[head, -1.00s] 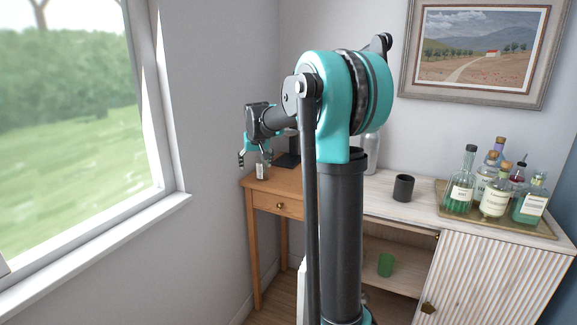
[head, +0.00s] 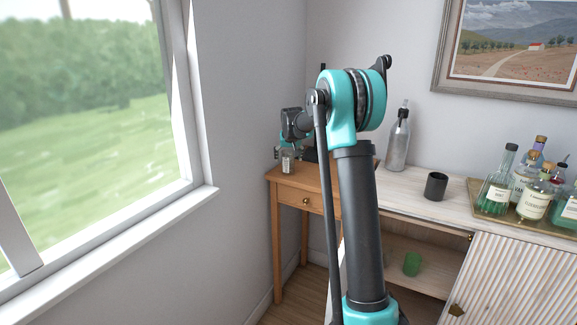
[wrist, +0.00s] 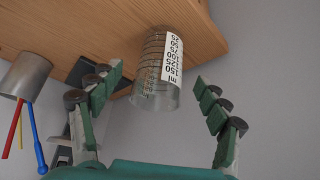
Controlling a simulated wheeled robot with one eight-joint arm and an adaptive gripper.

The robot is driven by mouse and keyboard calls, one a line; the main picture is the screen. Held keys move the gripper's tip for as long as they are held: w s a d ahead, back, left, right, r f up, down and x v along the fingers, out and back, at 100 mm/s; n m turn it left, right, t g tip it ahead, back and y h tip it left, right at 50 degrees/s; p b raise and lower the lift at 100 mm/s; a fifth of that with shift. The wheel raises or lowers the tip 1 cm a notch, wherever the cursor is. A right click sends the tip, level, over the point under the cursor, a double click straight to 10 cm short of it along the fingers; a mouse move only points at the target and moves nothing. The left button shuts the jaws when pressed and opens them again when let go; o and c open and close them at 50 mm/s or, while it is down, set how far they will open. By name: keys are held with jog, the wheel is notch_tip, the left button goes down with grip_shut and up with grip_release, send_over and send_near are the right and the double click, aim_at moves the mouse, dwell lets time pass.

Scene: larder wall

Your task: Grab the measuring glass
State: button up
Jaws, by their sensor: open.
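The measuring glass (wrist: 155,82) is a clear cylinder with dark rings and a white scale label. In the wrist view it stands on the wooden table, upside down in the picture, near the table's edge. My gripper (wrist: 165,95) is open, one finger to each side of the glass's lower part in the picture, with gaps on both sides. In the head view the glass (head: 288,161) is small on the left end of the wooden table, just under my gripper (head: 283,152), whose fingers are hard to make out there.
A metal cup with coloured sticks (wrist: 25,76) stands left in the wrist view, near a dark object (wrist: 85,72). In the head view a grey bottle (head: 398,145), a black cup (head: 436,187) and a tray of bottles (head: 490,210) stand on the pale cabinet. A wall rises beside the table.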

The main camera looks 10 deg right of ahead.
aim_at(288, 164)
jog(key=shift+x, duration=2.95)
jog(key=shift+s+f, duration=0.1)
jog(key=shift+s, duration=0.1)
jog(key=c, duration=1.4)
